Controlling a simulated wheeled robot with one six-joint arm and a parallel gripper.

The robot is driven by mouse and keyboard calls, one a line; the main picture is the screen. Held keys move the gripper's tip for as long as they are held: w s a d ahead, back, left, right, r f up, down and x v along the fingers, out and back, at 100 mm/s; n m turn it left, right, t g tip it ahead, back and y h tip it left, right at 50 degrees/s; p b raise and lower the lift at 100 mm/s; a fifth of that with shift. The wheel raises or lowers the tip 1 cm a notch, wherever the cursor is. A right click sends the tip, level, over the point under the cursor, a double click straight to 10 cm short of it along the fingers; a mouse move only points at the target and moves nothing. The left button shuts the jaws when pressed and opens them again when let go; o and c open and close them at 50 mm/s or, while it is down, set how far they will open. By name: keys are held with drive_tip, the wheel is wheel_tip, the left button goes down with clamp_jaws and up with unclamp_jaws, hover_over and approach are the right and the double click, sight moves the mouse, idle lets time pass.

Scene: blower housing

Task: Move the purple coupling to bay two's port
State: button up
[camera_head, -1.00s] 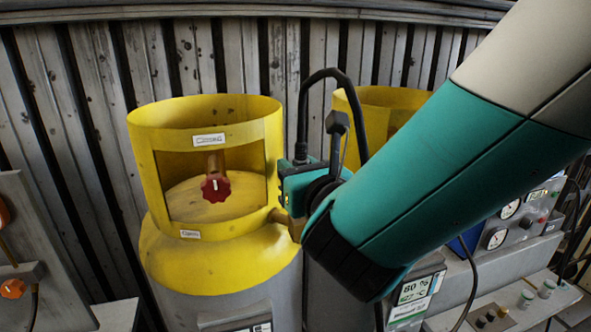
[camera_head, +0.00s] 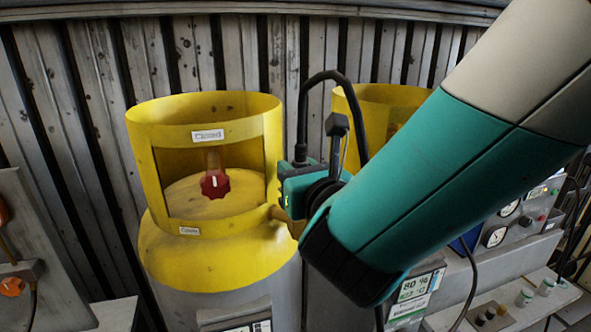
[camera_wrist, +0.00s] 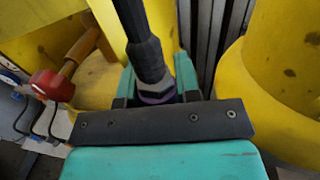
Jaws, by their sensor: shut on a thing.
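My gripper (camera_head: 297,190) is between the two yellow-collared cylinders, close against the right side of the front cylinder's collar. In the wrist view it is shut on a coupling (camera_wrist: 156,97), of which a purple ring and a grey metal collar show. A thick black hose (camera_wrist: 141,40) rises from it. A brass fitting (camera_head: 283,214) sticks out beside the front collar, just below my gripper. I cannot tell whether the coupling touches it. The coupling's far end is hidden, and no bay number is readable.
The front cylinder (camera_head: 215,250) has a red valve knob (camera_head: 214,184) inside its collar opening. A second yellow collar (camera_head: 385,95) stands behind my arm. A gauge panel (camera_head: 515,225) is at right, grey equipment (camera_head: 35,235) at left, and a corrugated wall behind.

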drive_tip(key=shift+f+b, duration=0.75)
drive_tip(key=shift+f, duration=0.25)
drive_tip(key=o, duration=1.1)
drive_tip(key=shift+s, duration=0.1)
